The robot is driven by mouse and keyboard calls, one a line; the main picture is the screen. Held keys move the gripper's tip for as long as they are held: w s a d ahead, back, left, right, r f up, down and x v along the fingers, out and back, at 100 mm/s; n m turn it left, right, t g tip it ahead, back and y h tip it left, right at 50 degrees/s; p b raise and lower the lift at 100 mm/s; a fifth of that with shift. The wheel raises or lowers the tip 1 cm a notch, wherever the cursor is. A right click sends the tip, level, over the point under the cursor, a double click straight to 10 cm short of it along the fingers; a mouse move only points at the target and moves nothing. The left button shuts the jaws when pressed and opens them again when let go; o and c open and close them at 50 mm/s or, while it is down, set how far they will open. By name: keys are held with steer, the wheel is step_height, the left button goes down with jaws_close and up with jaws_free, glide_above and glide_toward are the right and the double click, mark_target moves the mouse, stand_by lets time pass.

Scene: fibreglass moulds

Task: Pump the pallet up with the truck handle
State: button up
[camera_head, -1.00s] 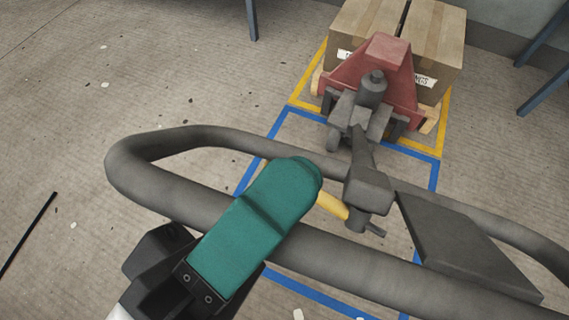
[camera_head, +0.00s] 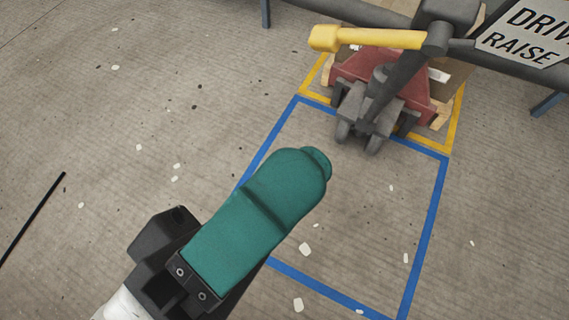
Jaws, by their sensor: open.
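The red pallet truck (camera_head: 393,78) stands at the upper right with its dark steering wheels facing me. A yellow lever (camera_head: 370,38) sticks out left from the handle head. A label (camera_head: 527,32) reading "DRIVE" and "RAISE", partly cut off, is on the handle. My gripper (camera_head: 308,168) with teal fingers is open and empty, below and left of the handle and apart from it. The pallet (camera_head: 440,118) is mostly hidden behind the truck.
Yellow floor lines (camera_head: 455,125) surround the pallet. A blue-lined square (camera_head: 428,240) of bare floor lies in front of the truck. Blue legs (camera_head: 265,13) stand at the back. A thin black rod (camera_head: 33,218) lies at the left. Pale specks dot the floor.

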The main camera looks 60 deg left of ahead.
steer(key=v, duration=1)
steer(key=shift+s+f, duration=0.15)
steer(key=shift+s, duration=0.2)
steer(key=w+d+f+m+g+h, duration=0.45)
steer(key=w+d+f, duration=0.25)
steer(key=w+f, duration=0.3)
steer(key=w+d+f+m+g+h, duration=0.35)
steer(key=w+d+f+g, duration=0.35)
steer(key=w, duration=0.4)
steer(key=w+d+f+m+g+h, duration=0.1)
steer(key=d+f+m+g, duration=0.35)
steer(key=d+f, duration=0.8)
steer(key=s+d+f+m+g+y, duration=0.5)
steer(key=s+d+f+g, duration=0.2)
steer(key=s+d+f, duration=0.25)
step_height(320, 180, up, 31)
steer(key=p, duration=3.1)
steer(key=shift+a+f, duration=0.2)
steer(key=shift+s, duration=0.1)
